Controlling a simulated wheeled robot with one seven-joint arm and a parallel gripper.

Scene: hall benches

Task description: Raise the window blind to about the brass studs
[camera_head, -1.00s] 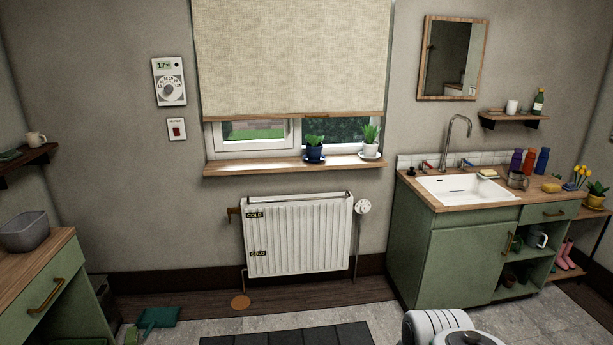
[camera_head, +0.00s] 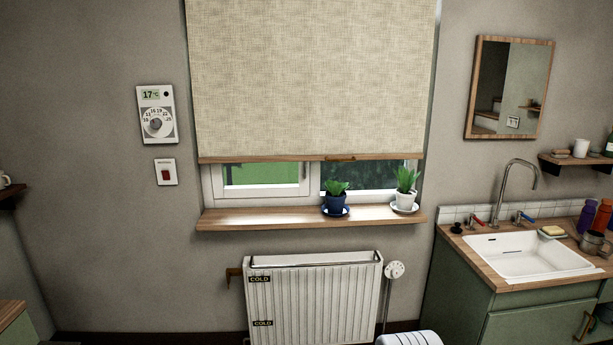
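The beige window blind (camera_head: 312,75) hangs over most of the window. Its wooden bottom bar (camera_head: 270,159) sits a short way above the sill, with a small brass-coloured pull (camera_head: 340,158) right of its middle. A strip of window (camera_head: 262,180) shows below the bar. I see no brass studs in this view; the top of the blind is cut off by the picture's upper edge. My gripper is not in view. A white rounded part at the bottom edge looks like mine.
Two potted plants, one in a blue pot (camera_head: 335,201) and one in a white pot (camera_head: 405,199), stand on the wooden sill (camera_head: 260,218). A white radiator (camera_head: 315,300) is below. A sink counter (camera_head: 480,262) is at the right; a thermostat (camera_head: 156,114) hangs at the left.

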